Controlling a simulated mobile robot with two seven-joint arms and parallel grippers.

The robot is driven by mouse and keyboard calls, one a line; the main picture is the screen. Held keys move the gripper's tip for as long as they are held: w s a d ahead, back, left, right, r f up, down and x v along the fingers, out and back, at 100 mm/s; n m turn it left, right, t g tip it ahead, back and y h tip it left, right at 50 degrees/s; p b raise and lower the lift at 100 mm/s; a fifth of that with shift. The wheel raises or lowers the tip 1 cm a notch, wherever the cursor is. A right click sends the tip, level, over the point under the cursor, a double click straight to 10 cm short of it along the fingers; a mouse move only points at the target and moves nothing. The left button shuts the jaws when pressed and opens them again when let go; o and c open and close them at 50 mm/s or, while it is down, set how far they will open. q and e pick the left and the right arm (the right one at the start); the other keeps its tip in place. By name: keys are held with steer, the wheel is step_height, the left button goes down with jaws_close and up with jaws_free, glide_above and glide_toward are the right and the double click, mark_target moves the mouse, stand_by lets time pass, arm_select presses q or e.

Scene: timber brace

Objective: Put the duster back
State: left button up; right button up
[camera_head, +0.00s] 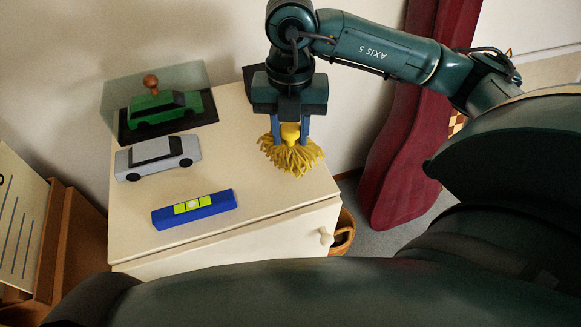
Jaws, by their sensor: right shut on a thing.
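The duster (290,157) has a yellow fringed head and shows at the right side of the cream cabinet top. My right gripper (290,128) points down over it, its blue fingers on either side of the duster's yellow upper part, shut on it. The fringe hangs just over or against the cabinet top; I cannot tell whether it touches. My left gripper is not in view.
On the cabinet (250,190) are a green toy car (157,106) on a black base under a clear cover, a silver toy car (158,158) and a blue level (195,209).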

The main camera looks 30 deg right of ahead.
step_height(320, 180, down, 10)
steer(key=shift+r, duration=0.1)
steer(key=o, duration=0.9)
steer(key=shift+r, duration=0.1)
step_height(320, 180, up, 12)
steer(key=shift+r, duration=0.1)
stand_by(0.4)
stand_by(0.4)
